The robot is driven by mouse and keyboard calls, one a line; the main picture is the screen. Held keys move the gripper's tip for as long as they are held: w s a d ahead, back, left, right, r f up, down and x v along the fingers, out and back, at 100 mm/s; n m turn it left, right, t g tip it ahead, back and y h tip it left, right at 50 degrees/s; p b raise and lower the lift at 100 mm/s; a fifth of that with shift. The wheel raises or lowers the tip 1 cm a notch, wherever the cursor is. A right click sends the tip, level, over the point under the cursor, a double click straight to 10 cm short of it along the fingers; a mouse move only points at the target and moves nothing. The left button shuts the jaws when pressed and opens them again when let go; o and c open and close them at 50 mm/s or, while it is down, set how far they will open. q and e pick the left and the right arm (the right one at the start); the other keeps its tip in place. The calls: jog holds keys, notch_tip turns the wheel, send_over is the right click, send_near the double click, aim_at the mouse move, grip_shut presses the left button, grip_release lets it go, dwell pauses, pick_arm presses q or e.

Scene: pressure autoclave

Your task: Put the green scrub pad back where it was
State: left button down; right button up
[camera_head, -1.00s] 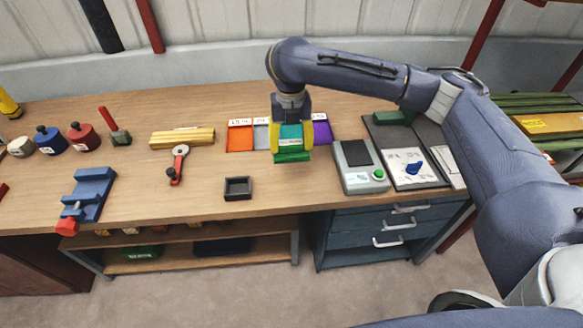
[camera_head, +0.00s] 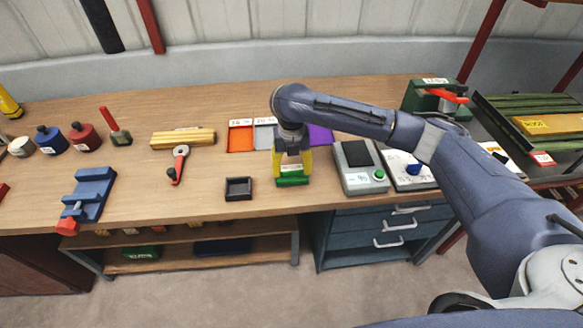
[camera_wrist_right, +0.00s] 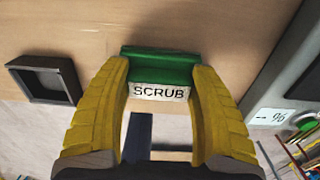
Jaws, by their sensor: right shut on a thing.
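The green scrub pad (camera_head: 292,181) is a small green block with a white label reading SCRUB, clear in the right wrist view (camera_wrist_right: 161,68). My right gripper (camera_head: 292,173) has its yellow fingers closed on either side of it. The gripper points down over the front half of the workbench (camera_head: 160,205), right of a small black square tray (camera_head: 238,188) and left of a grey scale (camera_head: 360,165). I cannot tell whether the pad touches the bench top or hangs just above it. My left gripper is out of view.
Behind the gripper lie an orange tray (camera_head: 241,138), a grey tray (camera_head: 264,137) and a purple tray (camera_head: 320,135); the arm partly hides this row. A red-handled tool (camera_head: 178,165) and a blue vise (camera_head: 90,193) lie left. Bare wood surrounds the black tray.

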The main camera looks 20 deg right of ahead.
aim_at(291, 166)
jog(key=shift+f, duration=0.2)
jog(key=o, duration=1.2)
jog(key=shift+o, duration=0.2)
notch_tip(291, 166, up, 12)
jog(key=shift+r, duration=0.15)
